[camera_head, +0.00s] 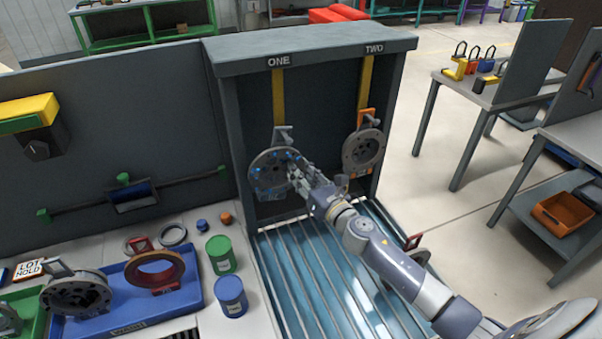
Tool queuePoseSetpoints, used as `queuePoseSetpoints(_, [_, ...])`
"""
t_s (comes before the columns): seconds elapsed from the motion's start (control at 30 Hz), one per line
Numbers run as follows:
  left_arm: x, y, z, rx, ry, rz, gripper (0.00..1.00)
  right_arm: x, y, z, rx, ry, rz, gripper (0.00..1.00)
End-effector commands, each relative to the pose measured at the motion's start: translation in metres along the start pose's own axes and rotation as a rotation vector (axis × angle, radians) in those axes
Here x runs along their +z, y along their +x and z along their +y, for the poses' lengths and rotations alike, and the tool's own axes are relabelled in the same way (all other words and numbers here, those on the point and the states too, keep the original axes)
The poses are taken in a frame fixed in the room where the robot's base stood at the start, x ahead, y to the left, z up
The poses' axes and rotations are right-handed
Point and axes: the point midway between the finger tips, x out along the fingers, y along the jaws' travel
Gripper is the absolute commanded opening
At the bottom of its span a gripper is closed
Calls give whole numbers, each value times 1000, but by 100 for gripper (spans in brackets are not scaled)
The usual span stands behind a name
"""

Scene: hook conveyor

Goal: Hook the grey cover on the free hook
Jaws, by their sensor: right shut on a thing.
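The grey cover (262,178) is a round flanged disc under the sign ONE, facing me, with a grey bracket (283,136) at its top. My right gripper (292,172) is shut on the cover at its right side. The yellow hanger ONE (279,95) comes down just above the bracket; I cannot tell whether the bracket rests on its hook or only overlaps it. On the yellow hanger TWO (365,82), another grey round part (363,150) with an orange bracket (367,118) hangs. My left gripper is not in view.
A slatted blue tray (310,270) lies below the hangers, inside the dark frame (229,125). A blue tray (190,296) on the left bench holds a grey flanged part (75,293) and a red-brown ring (154,270). Green (221,254) and blue (231,296) cans stand beside it.

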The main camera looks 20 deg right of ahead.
Motion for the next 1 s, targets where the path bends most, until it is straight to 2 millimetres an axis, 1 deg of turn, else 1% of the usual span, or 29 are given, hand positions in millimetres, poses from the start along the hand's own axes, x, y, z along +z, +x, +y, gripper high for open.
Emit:
queuePoseSetpoints(0.3, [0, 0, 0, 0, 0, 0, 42, 2, 0, 0, 1, 1, -3, 0])
queuePoseSetpoints(0.33, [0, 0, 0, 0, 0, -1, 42, 2, 0, 0, 1, 1, -3, 25])
queuePoseSetpoints(0.37, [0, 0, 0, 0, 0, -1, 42, 2, 0, 0, 1, 1, -3, 32])
queuePoseSetpoints(0.4, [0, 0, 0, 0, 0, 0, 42, 2, 0, 0, 1, 1, -3, 41])
queuePoseSetpoints(0.43, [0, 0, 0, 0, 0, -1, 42, 2, 0, 0, 0, 1, -3, 46])
queuePoseSetpoints(0.8, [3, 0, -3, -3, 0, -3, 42, -2, -2, 0, 0, 0, 3, 46])
queuePoseSetpoints(0.87, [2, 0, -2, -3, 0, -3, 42, -2, -5, 0, 0, 0, 3, 46])
queuePoseSetpoints(1.0, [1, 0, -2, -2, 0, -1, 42, -2, -19, 0, 0, 0, 3, 46])
